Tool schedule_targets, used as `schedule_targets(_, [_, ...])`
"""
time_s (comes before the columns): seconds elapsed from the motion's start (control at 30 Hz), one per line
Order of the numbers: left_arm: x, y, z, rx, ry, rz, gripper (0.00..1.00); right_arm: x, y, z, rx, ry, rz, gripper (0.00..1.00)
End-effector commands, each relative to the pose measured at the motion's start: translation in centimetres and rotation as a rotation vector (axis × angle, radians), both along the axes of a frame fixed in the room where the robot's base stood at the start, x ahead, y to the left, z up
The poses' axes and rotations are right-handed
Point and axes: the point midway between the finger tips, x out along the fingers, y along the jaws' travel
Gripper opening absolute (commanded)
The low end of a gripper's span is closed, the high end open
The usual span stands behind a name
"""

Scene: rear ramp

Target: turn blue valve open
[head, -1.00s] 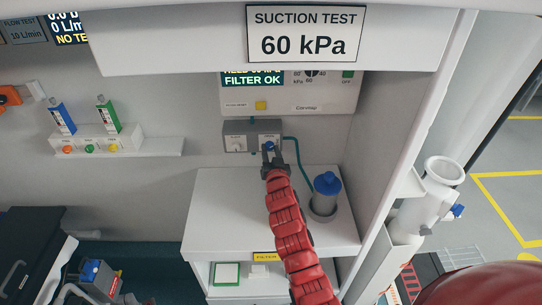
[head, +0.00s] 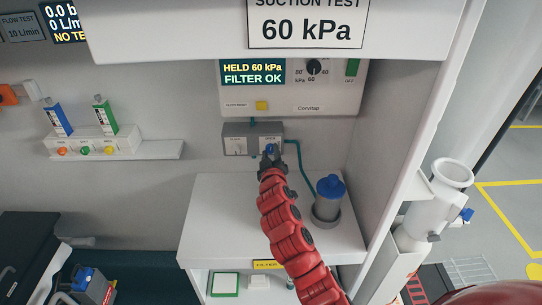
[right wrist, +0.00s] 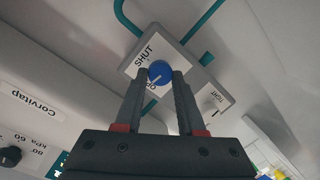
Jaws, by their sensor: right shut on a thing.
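The blue valve (head: 270,148) is a small round knob on the right part of a grey wall box (head: 238,141). In the right wrist view the knob (right wrist: 160,72) sits on a white plate lettered SHUT, with a second word partly covered. A pale mark on the knob appears to point towards that second word. My right gripper (right wrist: 166,77) has its fingers on both sides of the knob and is shut on it. It also shows at the box in the head view (head: 270,157). My left gripper is not in view.
The suction panel display (head: 252,72) reads HELD 60 kPa, FILTER OK. A blue-lidded canister (head: 329,199) stands on the white cabinet (head: 215,215), right of my arm. A teal hose (head: 302,165) runs from the box towards it. The white side wall (head: 405,120) bounds the right.

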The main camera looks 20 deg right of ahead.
Motion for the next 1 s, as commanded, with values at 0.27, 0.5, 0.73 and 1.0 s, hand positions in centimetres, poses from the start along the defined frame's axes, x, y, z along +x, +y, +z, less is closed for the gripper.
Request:
schedule_targets(0.27, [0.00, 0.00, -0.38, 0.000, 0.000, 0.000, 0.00, 0.02, 0.08, -0.10, -0.101, 0.030, 0.001, 0.00])
schedule_targets(0.5, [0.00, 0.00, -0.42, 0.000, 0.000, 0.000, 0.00, 0.03, 0.15, -0.08, -0.127, 0.037, 0.002, 0.00])
schedule_targets(0.73, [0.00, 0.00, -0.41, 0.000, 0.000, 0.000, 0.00, 0.02, 0.13, -0.09, -0.127, 0.038, 0.001, 0.00])
schedule_targets(1.0, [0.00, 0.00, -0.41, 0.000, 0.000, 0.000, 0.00, 0.03, 0.10, -0.06, -0.127, 0.038, 0.001, 0.68])
